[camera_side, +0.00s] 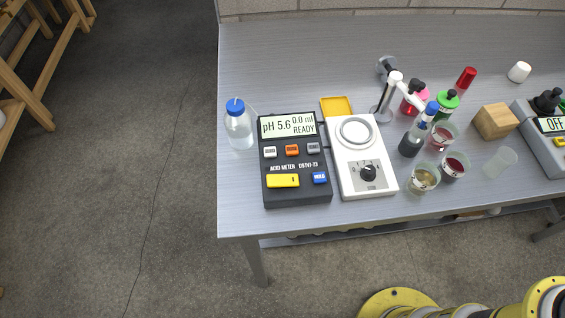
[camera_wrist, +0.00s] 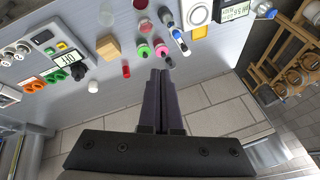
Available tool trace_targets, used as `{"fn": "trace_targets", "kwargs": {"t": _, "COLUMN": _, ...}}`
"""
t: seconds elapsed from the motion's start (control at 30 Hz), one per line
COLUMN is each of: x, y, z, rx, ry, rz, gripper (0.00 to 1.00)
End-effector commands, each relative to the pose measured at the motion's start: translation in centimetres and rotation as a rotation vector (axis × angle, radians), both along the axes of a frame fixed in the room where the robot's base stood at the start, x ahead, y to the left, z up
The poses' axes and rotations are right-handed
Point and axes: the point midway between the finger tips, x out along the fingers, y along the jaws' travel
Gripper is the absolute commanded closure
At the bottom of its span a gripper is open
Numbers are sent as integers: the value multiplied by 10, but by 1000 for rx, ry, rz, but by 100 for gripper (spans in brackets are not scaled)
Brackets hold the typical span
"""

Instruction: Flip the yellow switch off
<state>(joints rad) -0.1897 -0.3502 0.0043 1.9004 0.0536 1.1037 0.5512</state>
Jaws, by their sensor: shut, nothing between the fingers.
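A small yellow control (camera_wrist: 62,46) shows on the grey panel device (camera_wrist: 40,38) at the left of the wrist view, near a display reading OFF; its position is too small to tell. Part of this device also shows at the right edge of the side view (camera_side: 537,131). A wide yellow key (camera_side: 283,181) is on the black acid meter (camera_side: 297,199) in the side view. My gripper (camera_wrist: 161,72) is shut and empty in the wrist view, apart from both devices, its tips pointing toward the bottles. It is out of the side view.
A white stirrer (camera_side: 345,160) stands beside the acid meter. A water bottle (camera_side: 239,130) stands left. The back of the bench (camera_side: 300,55) is clear.

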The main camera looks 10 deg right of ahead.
Motion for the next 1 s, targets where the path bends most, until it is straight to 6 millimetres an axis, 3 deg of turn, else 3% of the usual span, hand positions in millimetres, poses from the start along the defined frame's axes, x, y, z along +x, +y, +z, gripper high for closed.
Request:
{"fn": "trace_targets", "kwargs": {"t": 0.1, "x": 33, "y": 33, "z": 7, "rx": 31, "ry": 41, "rz": 15, "gripper": 100}}
{"fn": "trace_targets", "kwargs": {"t": 0.27, "x": 68, "y": 83, "z": 7, "rx": 61, "ry": 96, "rz": 39, "gripper": 100}}
{"fn": "trace_targets", "kwargs": {"t": 0.53, "x": 108, "y": 183, "z": -20, "rx": 73, "ry": 195, "rz": 110, "gripper": 100}}
{"fn": "trace_targets", "kwargs": {"t": 0.77, "x": 114, "y": 278, "z": -70, "rx": 44, "ry": 280, "rz": 211, "gripper": 100}}
{"fn": "trace_targets", "kwargs": {"t": 0.9, "x": 103, "y": 329, "z": -108, "rx": 9, "ry": 325, "rz": 289, "gripper": 100}}
{"fn": "trace_targets", "kwargs": {"t": 1.0, "x": 91, "y": 355, "z": -135, "rx": -21, "ry": 355, "rz": 333, "gripper": 100}}
